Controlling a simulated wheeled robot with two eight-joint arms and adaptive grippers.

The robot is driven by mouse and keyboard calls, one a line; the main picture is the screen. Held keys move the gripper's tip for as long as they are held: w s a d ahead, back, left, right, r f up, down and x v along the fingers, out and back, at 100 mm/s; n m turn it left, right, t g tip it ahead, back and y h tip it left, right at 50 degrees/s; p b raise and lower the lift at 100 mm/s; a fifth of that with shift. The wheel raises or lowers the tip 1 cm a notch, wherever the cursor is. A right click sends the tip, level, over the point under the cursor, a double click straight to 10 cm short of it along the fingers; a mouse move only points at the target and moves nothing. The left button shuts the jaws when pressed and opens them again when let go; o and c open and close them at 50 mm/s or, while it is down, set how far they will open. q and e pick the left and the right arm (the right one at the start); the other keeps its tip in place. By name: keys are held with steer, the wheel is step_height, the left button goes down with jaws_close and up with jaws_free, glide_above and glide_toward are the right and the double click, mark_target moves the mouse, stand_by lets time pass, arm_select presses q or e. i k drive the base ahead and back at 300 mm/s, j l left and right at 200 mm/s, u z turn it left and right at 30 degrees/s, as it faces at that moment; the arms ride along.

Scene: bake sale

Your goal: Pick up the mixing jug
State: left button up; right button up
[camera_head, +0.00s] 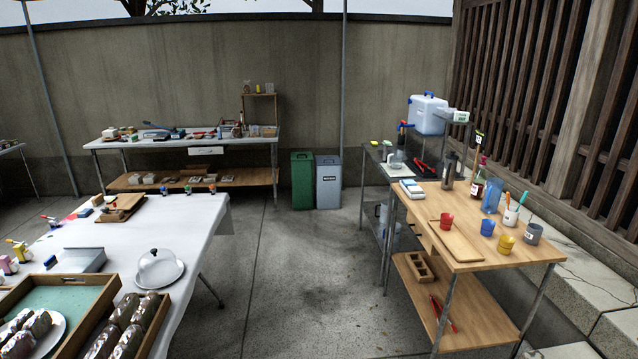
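A tall blue translucent vessel (491,196), which looks like the mixing jug, stands upright on the wooden-topped table (425,207) at the right. It is near the table's far right side, among bottles and cups; no handle can be made out at this distance. Neither of my grippers is in view.
Near the vessel are a spray bottle (478,184), a white cup with utensils (510,217), a grey mug (533,233), blue (488,227), yellow (506,244) and red (447,220) cups, and a wooden board (455,241). A white-covered table (190,225) stands left. Floor between is clear.

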mark_target(397, 156)
steer(key=i, duration=1.2)
steer(key=i+l, duration=0.1)
steer(key=i, duration=1.15)
steer(key=i+z, duration=0.35)
steer(key=i, duration=0.2)
steer(key=i+j+z, duration=0.15)
steer(key=i+z, duration=0.2)
steer(key=i, duration=0.2)
steer(key=i+j+z, duration=0.3)
steer(key=i, duration=0.2)
